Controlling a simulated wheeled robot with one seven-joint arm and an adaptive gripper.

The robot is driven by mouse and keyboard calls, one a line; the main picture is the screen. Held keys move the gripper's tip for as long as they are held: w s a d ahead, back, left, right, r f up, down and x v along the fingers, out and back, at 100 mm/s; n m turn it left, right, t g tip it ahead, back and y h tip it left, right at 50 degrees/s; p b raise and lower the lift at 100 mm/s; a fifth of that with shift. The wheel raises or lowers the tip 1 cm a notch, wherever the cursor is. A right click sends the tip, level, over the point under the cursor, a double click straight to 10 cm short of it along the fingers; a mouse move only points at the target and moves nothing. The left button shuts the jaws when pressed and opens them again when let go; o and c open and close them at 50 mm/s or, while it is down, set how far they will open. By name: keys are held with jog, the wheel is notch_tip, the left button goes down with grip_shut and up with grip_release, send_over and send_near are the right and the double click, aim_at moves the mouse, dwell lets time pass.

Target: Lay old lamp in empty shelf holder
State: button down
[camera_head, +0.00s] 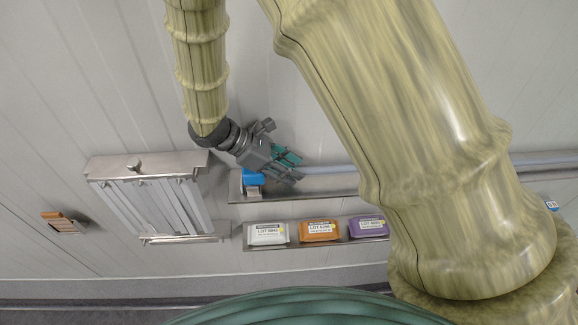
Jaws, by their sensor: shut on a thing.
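My gripper (293,168) is in the middle of the view, in front of the wall shelf, with its fingers pointing right. It is shut on the old lamp (332,168), a long pale bluish tube running level to the right. My thick arm link hides the tube's middle, and it seems to show again at the far right. A metal shelf (325,187) lies just below the tube. A blue holder (253,178) stands at the shelf's left end, just left of the fingers. I cannot tell whether the tube touches the shelf or a holder.
A lower ledge bears a white packet (267,234), an orange packet (319,231) and a purple packet (368,227). A metal fixture with pale slats (150,205) is on the left. A small orange-brown item (62,222) is at far left. Bare wall panels (85,80) fill the upper left.

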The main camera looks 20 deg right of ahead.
jog(key=shift+d+f, duration=0.1)
jog(key=shift+f, duration=0.4)
dwell(1.3)
jog(key=c, duration=0.9)
grip_release()
jog(key=shift+o, duration=0.2)
